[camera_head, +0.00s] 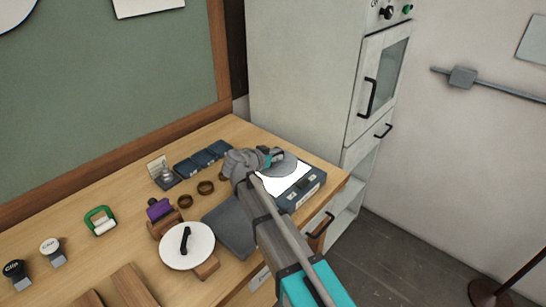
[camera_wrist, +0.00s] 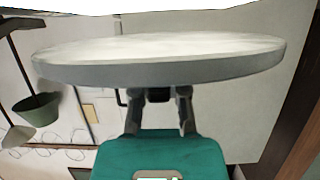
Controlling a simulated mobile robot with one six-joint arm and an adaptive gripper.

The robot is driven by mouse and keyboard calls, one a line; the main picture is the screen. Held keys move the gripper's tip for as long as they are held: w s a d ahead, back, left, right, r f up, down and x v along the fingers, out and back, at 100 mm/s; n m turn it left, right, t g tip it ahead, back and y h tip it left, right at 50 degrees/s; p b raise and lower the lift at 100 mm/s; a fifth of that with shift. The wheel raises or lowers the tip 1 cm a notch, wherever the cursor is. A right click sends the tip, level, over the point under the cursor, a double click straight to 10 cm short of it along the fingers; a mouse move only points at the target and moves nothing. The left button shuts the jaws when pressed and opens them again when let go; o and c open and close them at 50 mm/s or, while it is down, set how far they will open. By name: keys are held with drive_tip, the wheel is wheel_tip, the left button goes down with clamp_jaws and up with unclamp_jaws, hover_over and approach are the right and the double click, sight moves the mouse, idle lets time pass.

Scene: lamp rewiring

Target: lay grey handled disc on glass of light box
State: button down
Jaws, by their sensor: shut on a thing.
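The grey disc (camera_head: 283,163) is at the light box, over the back part of its bright white glass (camera_head: 287,181). My gripper (camera_head: 268,157) is shut on the disc's handle. In the wrist view the disc (camera_wrist: 160,70) spans most of the width, with the dark handle between the two fingers (camera_wrist: 158,95). The bright glass (camera_wrist: 150,5) shows along the top edge there, with a gap between it and the disc. The light box (camera_head: 308,188) has a dark casing and stands at the table's right end. My arm hides its left part.
A dark grey slab (camera_head: 228,222) lies left of the light box. A tall grey cabinet (camera_head: 310,80) stands behind the box.

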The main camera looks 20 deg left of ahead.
drive_tip(key=shift+f, duration=0.2)
drive_tip(key=shift+s+d+f+b, duration=0.3)
drive_tip(key=shift+s+b, duration=0.05)
drive_tip(key=shift+b, duration=0.35)
drive_tip(key=c, duration=0.6)
unclamp_jaws()
drive_tip(key=shift+s+d, duration=0.1)
drive_tip(key=shift+c, duration=0.2)
drive_tip(key=shift+r, duration=0.15)
drive_tip(key=shift+w+r+p, duration=0.25)
drive_tip(key=shift+w+p, duration=0.05)
drive_tip(key=shift+p, duration=0.35)
drive_tip(key=a+p+v, duration=0.1)
drive_tip(key=p+v, duration=0.3)
drive_tip(key=v, duration=0.8)
drive_tip(key=shift+w+p, duration=0.2)
drive_tip(key=shift+p, duration=0.15)
drive_tip(key=shift+r, duration=0.15)
